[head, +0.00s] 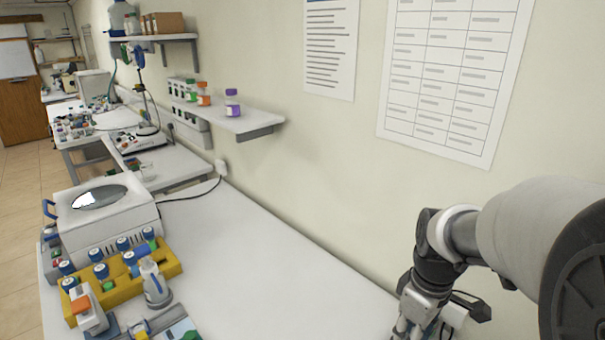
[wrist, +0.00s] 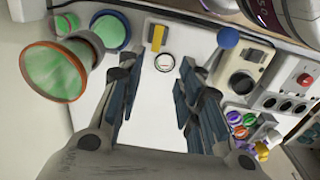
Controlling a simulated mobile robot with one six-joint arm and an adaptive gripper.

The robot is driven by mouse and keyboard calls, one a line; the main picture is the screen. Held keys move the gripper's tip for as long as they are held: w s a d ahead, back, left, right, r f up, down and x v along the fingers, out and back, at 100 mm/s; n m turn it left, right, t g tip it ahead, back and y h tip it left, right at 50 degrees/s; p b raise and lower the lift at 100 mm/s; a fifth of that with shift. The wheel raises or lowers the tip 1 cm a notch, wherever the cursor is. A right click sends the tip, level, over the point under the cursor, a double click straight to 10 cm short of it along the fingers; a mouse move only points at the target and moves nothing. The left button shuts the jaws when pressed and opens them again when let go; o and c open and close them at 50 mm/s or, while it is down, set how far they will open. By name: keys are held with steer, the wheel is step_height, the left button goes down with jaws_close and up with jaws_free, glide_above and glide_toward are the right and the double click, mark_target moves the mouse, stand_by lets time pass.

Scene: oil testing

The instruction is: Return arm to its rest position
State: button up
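My arm reaches down at the right of the head view, and my gripper (head: 412,328) is partly cut off by the bottom edge. In the wrist view my gripper (wrist: 157,85) has its two blue-padded fingers spread well apart. A pale surface shows between them, with nothing held. A small round ring (wrist: 164,62) lies on that surface beyond the fingers.
In the head view, a white bench (head: 250,250) is mostly clear in the middle. A yellow rack (head: 165,265) of blue-capped bottles and a white machine (head: 108,215) stand left. A wall shelf (head: 230,122) holds small bottles. In the wrist view, an orange-rimmed green vessel (wrist: 52,70) is close left.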

steer(key=s+a+r+m+t, duration=0.4)
steer(key=s+a+r+m, duration=0.3)
steer(key=s, duration=0.6)
step_height(320, 180, up, 2)
steer(key=a, duration=0.2)
steer(key=shift+a, duration=0.4)
